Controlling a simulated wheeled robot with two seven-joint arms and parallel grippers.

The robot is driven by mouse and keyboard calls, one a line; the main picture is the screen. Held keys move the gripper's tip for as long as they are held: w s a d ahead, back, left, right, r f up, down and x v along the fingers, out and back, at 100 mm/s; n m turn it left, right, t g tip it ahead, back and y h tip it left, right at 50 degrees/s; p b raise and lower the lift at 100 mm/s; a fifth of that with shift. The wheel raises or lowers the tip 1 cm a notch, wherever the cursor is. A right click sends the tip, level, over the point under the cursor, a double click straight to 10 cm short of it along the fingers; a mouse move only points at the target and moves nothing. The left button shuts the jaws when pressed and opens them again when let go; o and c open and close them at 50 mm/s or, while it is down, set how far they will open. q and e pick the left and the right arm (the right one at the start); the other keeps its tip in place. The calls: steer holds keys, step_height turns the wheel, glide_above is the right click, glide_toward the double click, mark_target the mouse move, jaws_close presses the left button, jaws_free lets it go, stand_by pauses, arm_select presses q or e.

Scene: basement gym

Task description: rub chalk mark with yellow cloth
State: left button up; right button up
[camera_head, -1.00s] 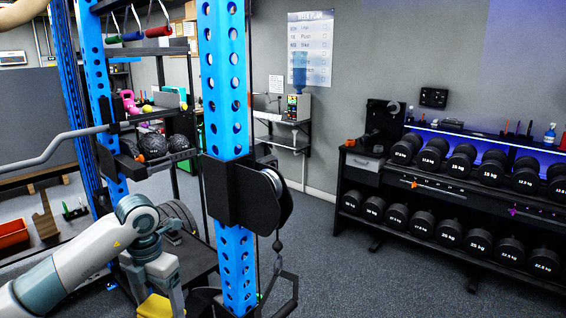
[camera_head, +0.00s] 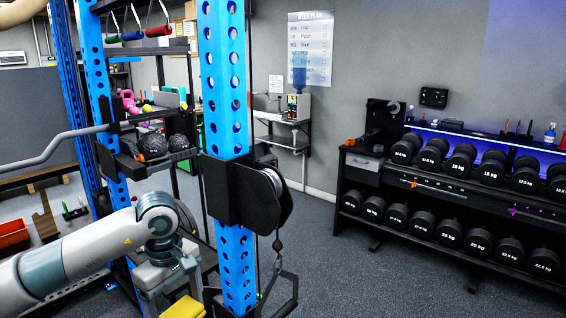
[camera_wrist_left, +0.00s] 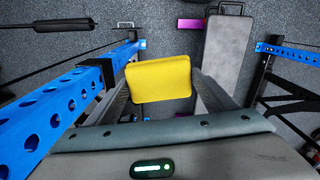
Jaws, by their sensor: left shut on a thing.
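The yellow cloth (camera_wrist_left: 158,78) is a thick yellow pad between the fingers of my left gripper (camera_wrist_left: 162,88) in the left wrist view. The gripper is shut on it and holds it above the floor. In the head view only part of the cloth (camera_head: 184,308) shows at the bottom edge, below my left wrist and left of the blue post. I cannot make out a chalk mark in either view. My right gripper is not in view.
A blue perforated rack post (camera_head: 232,170) with a black pulley block (camera_head: 262,195) stands just right of my left arm. In the wrist view, a blue beam (camera_wrist_left: 40,118) runs at left and a grey padded board (camera_wrist_left: 228,55) lies beyond the cloth. A dumbbell rack (camera_head: 440,185) stands at right.

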arm_select(q)
steer(key=m, duration=0.3)
steer(key=s+d+m, duration=0.1)
steer(key=m, duration=0.1)
steer(key=shift+s+r, duration=0.1)
steer(key=shift+r, duration=0.1)
steer(key=m, duration=0.2)
steer(key=s+m, duration=0.1)
steer(key=m, duration=0.1)
steer(key=d+m, duration=0.1)
steer(key=m, duration=0.1)
steer(key=shift+s+m, duration=0.3)
steer(key=s+f, duration=1.3)
steer(key=f, duration=0.5)
steer(key=shift+s+f, duration=0.25)
steer(key=shift+s, duration=0.05)
steer(key=shift+d, duration=0.1)
